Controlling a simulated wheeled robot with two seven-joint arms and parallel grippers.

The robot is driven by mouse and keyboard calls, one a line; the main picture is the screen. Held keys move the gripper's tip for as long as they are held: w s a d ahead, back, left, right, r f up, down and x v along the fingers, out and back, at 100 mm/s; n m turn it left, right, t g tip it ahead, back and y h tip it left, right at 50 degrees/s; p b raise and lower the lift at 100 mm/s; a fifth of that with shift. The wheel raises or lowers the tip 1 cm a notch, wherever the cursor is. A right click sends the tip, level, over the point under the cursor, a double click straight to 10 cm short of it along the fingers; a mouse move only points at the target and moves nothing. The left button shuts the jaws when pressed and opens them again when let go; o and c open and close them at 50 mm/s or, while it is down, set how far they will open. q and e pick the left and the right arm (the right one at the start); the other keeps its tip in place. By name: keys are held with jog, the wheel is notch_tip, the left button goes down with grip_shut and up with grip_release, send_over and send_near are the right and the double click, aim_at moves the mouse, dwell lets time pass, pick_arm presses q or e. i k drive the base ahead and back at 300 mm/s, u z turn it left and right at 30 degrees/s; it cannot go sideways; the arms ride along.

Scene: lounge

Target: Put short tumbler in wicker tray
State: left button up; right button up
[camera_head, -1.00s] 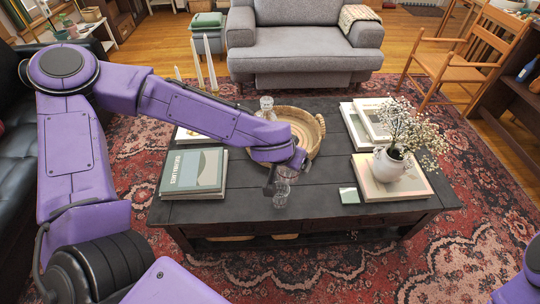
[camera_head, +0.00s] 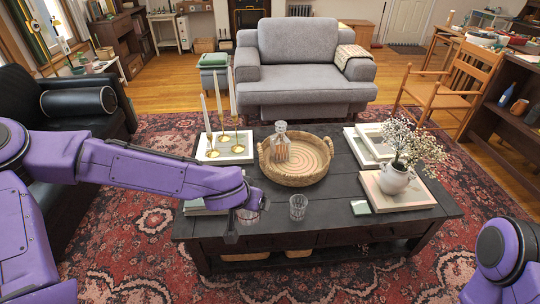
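The round wicker tray (camera_head: 268,170) sits on the dark coffee table with a clear glass decanter (camera_head: 281,150) inside it at the left. A clear glass tumbler (camera_head: 298,207) stands upright near the table's front edge, in front of the tray. A second clear glass (camera_head: 250,214) shows just beside my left gripper (camera_head: 240,230), partly hidden by it. The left gripper is at the table's front edge, left of the standing tumbler. I cannot tell whether its fingers are closed on that glass. My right gripper is out of view.
A candle holder (camera_head: 212,153) with tall white candles stands on books at the table's back left. A white flower vase (camera_head: 394,179) stands on a book at the right.

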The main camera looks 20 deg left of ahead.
aim_at(306, 166)
jog(key=u, duration=0.3)
jog(key=i, duration=0.75)
jog(key=z, duration=0.55)
jog(key=i, duration=0.65)
jog(key=z, duration=0.7)
